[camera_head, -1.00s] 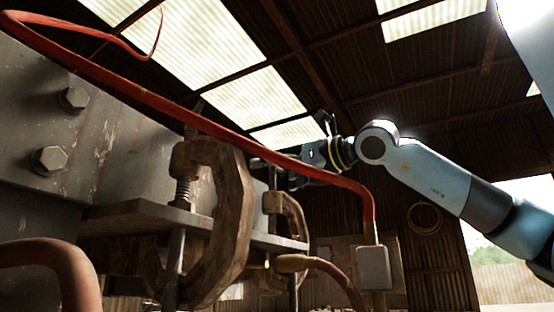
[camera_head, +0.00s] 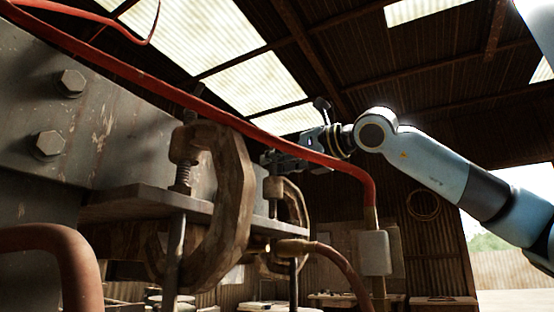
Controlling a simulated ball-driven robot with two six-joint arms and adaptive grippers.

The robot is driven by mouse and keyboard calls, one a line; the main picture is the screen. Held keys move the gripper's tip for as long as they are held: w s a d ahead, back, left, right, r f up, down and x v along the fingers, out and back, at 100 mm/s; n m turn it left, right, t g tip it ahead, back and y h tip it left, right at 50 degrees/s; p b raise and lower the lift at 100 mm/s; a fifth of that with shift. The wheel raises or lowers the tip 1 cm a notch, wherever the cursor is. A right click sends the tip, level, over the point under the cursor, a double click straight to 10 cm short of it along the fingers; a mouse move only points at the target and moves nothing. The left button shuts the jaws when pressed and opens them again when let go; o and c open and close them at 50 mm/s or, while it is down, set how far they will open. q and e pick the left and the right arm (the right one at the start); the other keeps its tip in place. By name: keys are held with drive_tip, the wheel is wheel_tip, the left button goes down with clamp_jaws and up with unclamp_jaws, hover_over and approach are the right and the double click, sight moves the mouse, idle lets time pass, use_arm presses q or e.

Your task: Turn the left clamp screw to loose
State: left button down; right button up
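The left clamp (camera_head: 236,190) is a large rusty brown C-shaped clamp, nearest to me, set around the edge of a grey metal plate (camera_head: 140,201). Its threaded screw (camera_head: 183,174) stands upright at the clamp's left side, above the plate. A smaller, similar clamp (camera_head: 301,212) stands behind it to the right. My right gripper (camera_head: 270,160) is above that farther clamp's screw, behind and to the right of the left clamp. The red hose crosses in front of it, and I cannot tell if its fingers are open or shut. My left gripper is not in view.
A red hose (camera_head: 120,75) runs diagonally across the front and bends down at the right to a grey box (camera_head: 375,253). Another hose (camera_head: 45,238) curves at the lower left. A grey bolted beam (camera_head: 115,125) fills the left. Tables (camera_head: 345,299) stand far back.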

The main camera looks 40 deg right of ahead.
drive_tip(key=shift+a+r, duration=0.1)
drive_tip(key=shift+r, duration=0.1)
drive_tip(key=shift+c, duration=1.2)
clamp_jaws()
drive_tip(key=shift+r, duration=0.1)
drive_tip(key=shift+d+r+n+y+b, duration=0.1)
drive_tip(key=shift+d+n+y+b, duration=0.2)
drive_tip(key=shift+n+y+b, duration=0.5)
drive_tip(key=shift+r+n+g+y, duration=0.1)
drive_tip(key=shift+n+g+y, duration=0.45)
drive_tip(key=shift+y, duration=1.05)
drive_tip(key=n+g+y+p, duration=0.3)
drive_tip(key=p, duration=0.1)
drive_tip(key=n+g+y+p, duration=0.7)
drive_tip(key=g+p, duration=0.1)
drive_tip(key=shift+w+d+r+n+y+p, duration=0.15)
drive_tip(key=shift+w+r+n+y+p, duration=0.2)
drive_tip(key=shift+r+y+p, duration=0.05)
drive_tip(key=shift+f+n+g+y+p, duration=0.3)
drive_tip(key=shift+n+g+p, duration=0.4)
drive_tip(key=shift+g+p, duration=0.45)
